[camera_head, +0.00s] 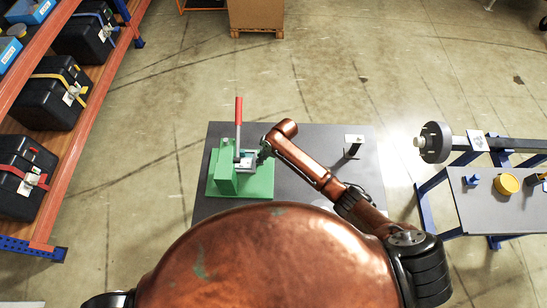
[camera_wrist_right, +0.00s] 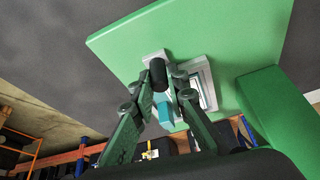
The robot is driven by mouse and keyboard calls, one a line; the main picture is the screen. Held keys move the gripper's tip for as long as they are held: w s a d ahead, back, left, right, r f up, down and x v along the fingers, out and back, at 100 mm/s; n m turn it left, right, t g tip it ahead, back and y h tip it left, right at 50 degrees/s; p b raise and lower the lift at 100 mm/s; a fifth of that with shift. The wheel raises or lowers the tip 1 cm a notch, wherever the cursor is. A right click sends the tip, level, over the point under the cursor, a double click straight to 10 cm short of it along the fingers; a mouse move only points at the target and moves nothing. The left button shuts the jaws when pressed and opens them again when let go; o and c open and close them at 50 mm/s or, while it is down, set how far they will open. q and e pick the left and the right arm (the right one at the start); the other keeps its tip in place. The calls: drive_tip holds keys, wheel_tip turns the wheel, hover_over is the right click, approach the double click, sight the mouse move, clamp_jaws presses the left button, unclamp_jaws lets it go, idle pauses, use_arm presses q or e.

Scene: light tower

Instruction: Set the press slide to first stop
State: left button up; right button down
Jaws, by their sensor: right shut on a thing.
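The green press (camera_head: 228,180) stands on a dark grey table, with a red-tipped lever (camera_head: 239,112) pointing up from it. My right gripper (camera_head: 262,152) reaches the press from the right, at the light-coloured slide part (camera_head: 246,162). In the right wrist view, the two fingers of my right gripper (camera_wrist_right: 160,82) are closed around a black knob (camera_wrist_right: 158,74). A teal block (camera_wrist_right: 165,113) shows beside the knob, in front of a pale grey frame (camera_wrist_right: 205,82) on the green press. The stop marks cannot be made out. My left gripper is out of view.
The dark table (camera_head: 300,140) has bare room behind and right of the press. A small upright stand (camera_head: 353,146) is near its right side. A shelf (camera_head: 75,125) with black cases is at left. A second table (camera_head: 490,206) with small parts is at right.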

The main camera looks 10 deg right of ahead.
drive_tip(key=shift+w+a, duration=0.15)
drive_tip(key=shift+a, duration=0.55)
drive_tip(key=shift+d, duration=0.25)
drive_tip(key=c, duration=1.9)
unclamp_jaws()
drive_tip(key=shift+a, duration=0.1)
drive_tip(key=shift+r, duration=0.1)
drive_tip(key=v, duration=1.2)
drive_tip(key=shift+a, duration=0.1)
